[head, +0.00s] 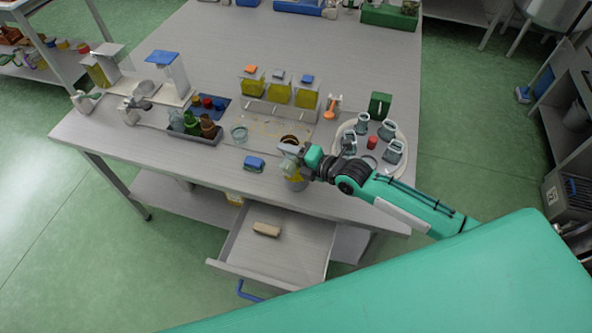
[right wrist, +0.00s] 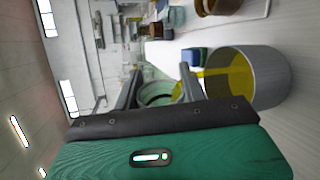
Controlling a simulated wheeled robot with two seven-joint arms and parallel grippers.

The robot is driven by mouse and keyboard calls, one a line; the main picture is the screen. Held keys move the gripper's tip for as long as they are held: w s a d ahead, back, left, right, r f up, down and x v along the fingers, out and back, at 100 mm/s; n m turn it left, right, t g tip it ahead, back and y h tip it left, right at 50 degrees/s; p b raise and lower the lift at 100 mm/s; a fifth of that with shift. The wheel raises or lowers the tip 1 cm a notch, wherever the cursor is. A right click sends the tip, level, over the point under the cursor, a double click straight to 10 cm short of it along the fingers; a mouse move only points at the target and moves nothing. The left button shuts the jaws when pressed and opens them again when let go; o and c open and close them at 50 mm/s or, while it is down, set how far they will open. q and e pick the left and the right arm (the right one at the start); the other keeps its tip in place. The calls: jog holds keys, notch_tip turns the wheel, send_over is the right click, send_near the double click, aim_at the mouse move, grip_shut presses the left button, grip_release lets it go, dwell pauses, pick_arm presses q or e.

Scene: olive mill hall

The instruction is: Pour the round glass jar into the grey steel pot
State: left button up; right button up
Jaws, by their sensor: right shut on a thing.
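My right gripper (head: 291,150) is over the worktable near its front edge. In the right wrist view the gripper (right wrist: 160,80) is shut on the round glass jar (right wrist: 157,89), which is tilted. Yellow liquid shows at the jar's side and runs toward the grey steel pot (right wrist: 267,78). The pot has yellow liquid inside. The jar is mostly hidden there by the gripper. My left gripper is not in view.
A round tray (head: 402,165) with several glass jars stands right of the gripper. A blue sponge-like block (head: 254,164) lies left of the pot. A rack (head: 279,109) with yellow-filled containers stands behind. An open drawer (head: 284,250) juts out in front.

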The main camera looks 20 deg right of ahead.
dwell(0.5)
jog(key=shift+w+d+f+m+y+b, duration=0.1)
jog(key=shift+f+m+y+b, duration=0.2)
jog(key=shift+f+m+b, duration=0.8)
dwell(1.0)
jog(key=shift+r+b, duration=0.4)
jog(key=shift+b, duration=0.1)
notch_tip(320, 180, up, 2)
jog(key=n+p, duration=0.2)
jog(key=p, duration=0.2)
jog(key=shift+f+n+h, duration=0.25)
jog(key=shift+n+h, duration=0.15)
jog(key=shift+n, duration=0.2)
jog(key=shift+s+a+n+t, duration=0.2)
jog(key=shift+n+t, duration=0.1)
jog(key=shift+n, duration=0.1)
jog(key=shift+w+d+f+h, duration=0.1)
jog(key=shift+f+h, duration=0.1)
jog(key=shift+h, duration=0.1)
jog(key=shift+n, duration=0.3)
